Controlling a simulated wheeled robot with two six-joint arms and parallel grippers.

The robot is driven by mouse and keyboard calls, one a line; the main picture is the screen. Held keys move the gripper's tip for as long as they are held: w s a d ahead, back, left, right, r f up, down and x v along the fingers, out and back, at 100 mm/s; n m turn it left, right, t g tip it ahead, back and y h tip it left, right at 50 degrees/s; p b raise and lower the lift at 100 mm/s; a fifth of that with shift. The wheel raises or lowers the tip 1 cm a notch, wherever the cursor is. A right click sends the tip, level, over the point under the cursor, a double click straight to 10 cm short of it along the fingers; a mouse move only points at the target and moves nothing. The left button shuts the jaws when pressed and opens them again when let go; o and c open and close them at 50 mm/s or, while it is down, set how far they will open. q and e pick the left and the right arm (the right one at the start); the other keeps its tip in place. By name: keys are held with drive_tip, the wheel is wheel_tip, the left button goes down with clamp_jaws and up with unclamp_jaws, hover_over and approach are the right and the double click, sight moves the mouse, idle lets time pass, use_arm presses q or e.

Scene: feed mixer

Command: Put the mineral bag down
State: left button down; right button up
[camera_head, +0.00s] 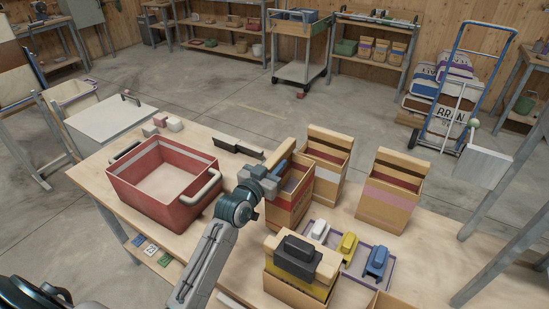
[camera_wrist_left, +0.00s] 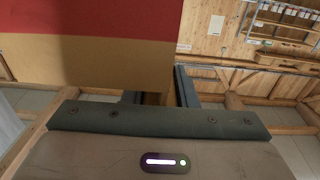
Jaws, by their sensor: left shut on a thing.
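My left gripper (camera_head: 272,172) is shut on the upper left edge of an open-topped tan and red bag (camera_head: 287,207), which I take to be the mineral bag. The bag is upright on or just above the wooden table; I cannot tell whether its base touches. In the left wrist view the bag's red and tan wall (camera_wrist_left: 85,60) fills the upper left, and the left gripper (camera_wrist_left: 158,92) closes at its edge. My right gripper is not in view.
The table holds a red tub (camera_head: 150,194) on the left, two open tan bags (camera_head: 326,160) (camera_head: 386,200), a front bag with a dark clip-like top (camera_head: 298,258), and a tray (camera_head: 349,278) with coloured blocks. A dark bar (camera_head: 238,146) lies behind.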

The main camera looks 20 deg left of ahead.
use_arm(q)
drive_tip(key=shift+f, duration=1.3)
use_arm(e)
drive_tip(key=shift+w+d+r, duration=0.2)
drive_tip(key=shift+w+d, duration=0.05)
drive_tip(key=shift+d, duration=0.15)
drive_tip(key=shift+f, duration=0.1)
use_arm(q)
drive_tip(key=c, duration=1.6)
unclamp_jaws()
drive_tip(key=shift+f, duration=0.3)
drive_tip(key=o, duration=0.4)
drive_tip(key=shift+o, duration=0.2)
drive_tip(key=shift+s+r, duration=0.1)
drive_tip(key=shift+s, duration=0.05)
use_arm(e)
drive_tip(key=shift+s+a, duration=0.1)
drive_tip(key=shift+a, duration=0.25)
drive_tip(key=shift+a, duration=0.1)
use_arm(q)
drive_tip(key=shift+r, duration=0.1)
drive_tip(key=shift+s, duration=0.2)
drive_tip(key=s+a+b, duration=0.1)
drive_tip(key=s+b, duration=0.1)
drive_tip(key=s, duration=0.9)
drive_tip(key=shift+s+a, duration=0.2)
drive_tip(key=shift+a, duration=0.15)
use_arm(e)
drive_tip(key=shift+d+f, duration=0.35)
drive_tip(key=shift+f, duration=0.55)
